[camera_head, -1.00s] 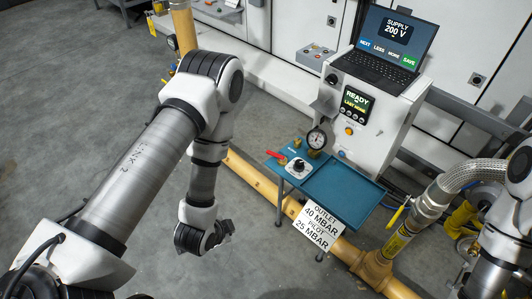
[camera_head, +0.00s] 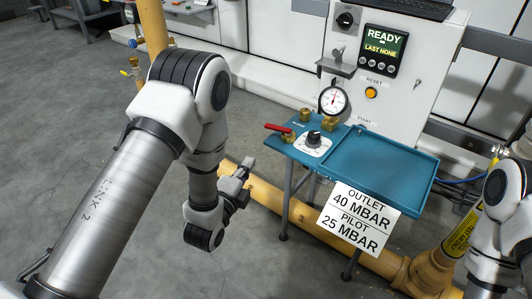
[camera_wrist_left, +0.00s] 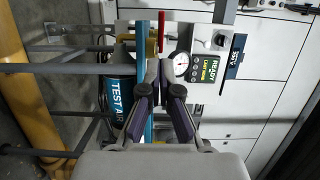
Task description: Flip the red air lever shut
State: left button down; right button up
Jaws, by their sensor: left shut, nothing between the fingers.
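The red air lever (camera_head: 278,127) sticks out to the left from a brass valve (camera_head: 288,137) at the left end of the teal bench. It also shows as a thin red bar in the left wrist view (camera_wrist_left: 161,33). My left gripper (camera_head: 246,166) is shut and empty, left of the bench and apart from the lever. Its fingertips (camera_wrist_left: 160,68) meet just below the red bar in the left wrist view. My right arm shows at the right edge of the head view, but its gripper is out of frame.
The teal bench (camera_head: 375,158) carries a black knob (camera_head: 313,138) and a pressure gauge (camera_head: 333,100). A white cabinet (camera_head: 380,98) stands behind it. A yellow pipe (camera_head: 268,194) runs under the bench. A TEST AIR cylinder (camera_wrist_left: 119,95) shows in the left wrist view.

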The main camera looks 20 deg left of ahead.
aim_at(268, 128)
pick_arm(q)
jog(key=w+b, duration=0.1)
jog(key=w, duration=0.3)
jog(key=w+b, duration=0.2)
jog(key=w, duration=0.3)
jog(key=w+d+b, duration=0.1)
jog(key=w+b, duration=0.1)
jog(key=w, duration=0.2)
jog(key=shift+w, duration=0.3)
jog(key=shift+w+r, duration=0.1)
jog(key=shift+r, duration=0.05)
jog(key=shift+w+r, duration=0.15)
jog(key=p, duration=0.1)
jog(key=w+p, duration=0.1)
jog(key=shift+a+r+p, duration=0.1)
jog(key=shift+a+p, duration=0.2)
jog(key=shift+w+f, duration=0.2)
